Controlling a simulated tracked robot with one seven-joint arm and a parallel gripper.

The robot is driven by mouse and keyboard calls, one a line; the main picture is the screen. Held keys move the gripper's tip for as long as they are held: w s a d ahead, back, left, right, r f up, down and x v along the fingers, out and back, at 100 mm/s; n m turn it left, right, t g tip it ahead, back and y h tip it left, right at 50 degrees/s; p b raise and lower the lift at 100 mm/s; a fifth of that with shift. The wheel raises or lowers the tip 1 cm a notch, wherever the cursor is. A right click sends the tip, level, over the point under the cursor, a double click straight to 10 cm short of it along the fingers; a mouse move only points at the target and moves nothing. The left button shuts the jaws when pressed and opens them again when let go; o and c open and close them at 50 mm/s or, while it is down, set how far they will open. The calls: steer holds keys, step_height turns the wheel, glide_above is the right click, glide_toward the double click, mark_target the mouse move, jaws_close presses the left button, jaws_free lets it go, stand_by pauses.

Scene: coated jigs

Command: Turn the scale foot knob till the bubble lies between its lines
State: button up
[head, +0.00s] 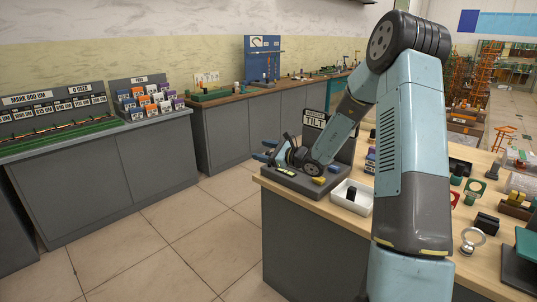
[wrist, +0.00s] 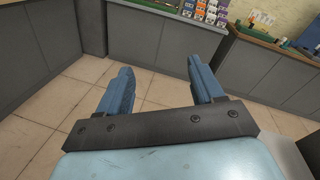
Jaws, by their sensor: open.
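My gripper (head: 263,150) is at the left end of the bench, over a dark grey base (head: 300,184) with a sign reading TILT (head: 314,121) behind it. A small yellow-green piece (head: 285,172), perhaps the bubble vial, lies on the base below my gripper. A yellow piece (head: 319,180) sits further right on it. The bubble and its lines are too small to make out. I cannot identify the foot knob; my arm covers part of the base.
A white tray (head: 338,206) holding a black piece stands right of the base. Rings, blocks and dark jigs crowd the wooden bench (head: 415,262) to the right. Grey cabinets (head: 108,170) stand across open tiled floor (head: 190,235).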

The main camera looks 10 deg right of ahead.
mark_target(268, 153)
steer(key=w+d+f+m+t+h, duration=0.1)
steer(key=w+d+f+m+h, duration=0.1)
steer(key=d+f+m, duration=0.1)
steer(key=w+d+f+m+t+h, duration=0.2)
steer(key=w+d+f+m, duration=0.1)
steer(key=f, duration=0.1)
steer(key=w+d+f+m+t+h, duration=0.1)
steer(key=w+d+f+m+h, duration=0.1)
steer(key=d+f+m, duration=0.1)
steer(key=shift+w+d+f+m+t, duration=0.15)
steer(key=shift+d+f+m+t, duration=0.15)
steer(key=shift+d+f+t, duration=0.15)
steer(key=x, duration=1.3)
steer(key=shift+w, duration=0.25)
steer(key=c, duration=0.9)
steer(key=shift+c, duration=0.4)
steer(key=shift+g+y, duration=0.25)
steer(key=shift+y, duration=0.25)
